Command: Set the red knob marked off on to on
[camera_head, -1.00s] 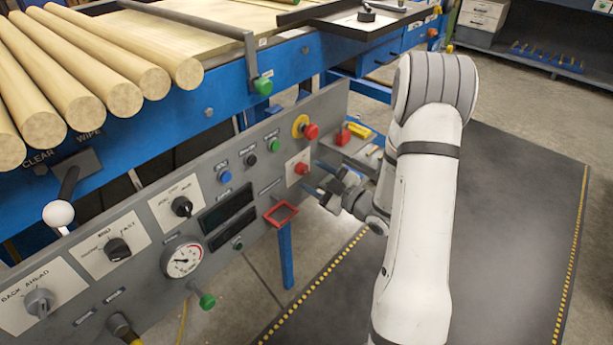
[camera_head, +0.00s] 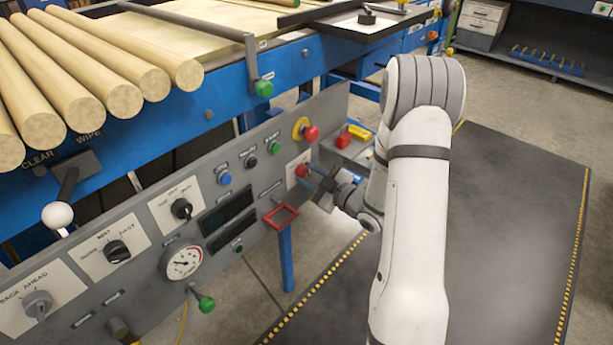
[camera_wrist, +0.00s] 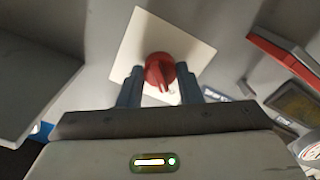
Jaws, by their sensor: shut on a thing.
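The red knob (camera_head: 301,170) sits on a pale square plate at the right end of the grey control panel. In the wrist view the red knob (camera_wrist: 160,72) shows on its white plate (camera_wrist: 135,42), its ridge pointing down and slightly right. My gripper (camera_head: 312,178) is at the panel with its fingers at the knob. In the wrist view my gripper's two fingers (camera_wrist: 160,82) stand on either side of the knob, shut on it. The plate's marks are too small or too hidden to read.
A red and yellow stop button (camera_head: 309,132) is just above the knob. A red square frame (camera_head: 281,216) juts out below left, also seen in the wrist view (camera_wrist: 285,55). Blue, black and green buttons, dials and a gauge (camera_head: 183,263) line the panel. Dark floor mat to the right is clear.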

